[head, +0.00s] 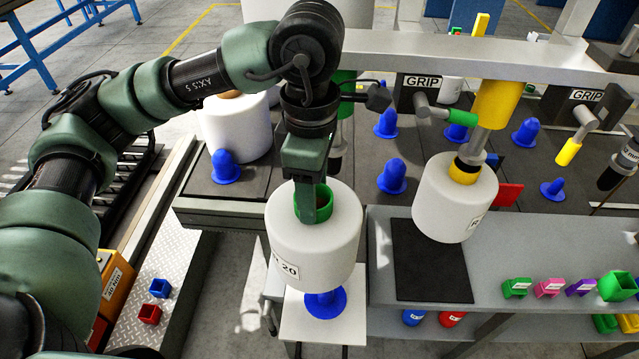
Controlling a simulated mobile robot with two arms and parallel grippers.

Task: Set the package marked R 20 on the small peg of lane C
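A white package (312,240) with a green core carries a label (285,266) that is partly cut off by its curve; "20" is readable. My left gripper (313,205) reaches down into the green core from above and appears shut on the package's core; the fingertips are hidden inside. A blue peg (325,304) with a round base stands on a small white stand (305,325) directly under the package; its upper part is hidden by the package. No lane letter is readable. My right gripper is not in view.
Another white package (453,205) with a yellow core sits at the right, below a yellow cylinder (495,103). Several blue pegs (391,177) stand on the dark deck behind. A dark mat (430,260) lies on the grey shelf. A third white package (237,128) stands behind my arm.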

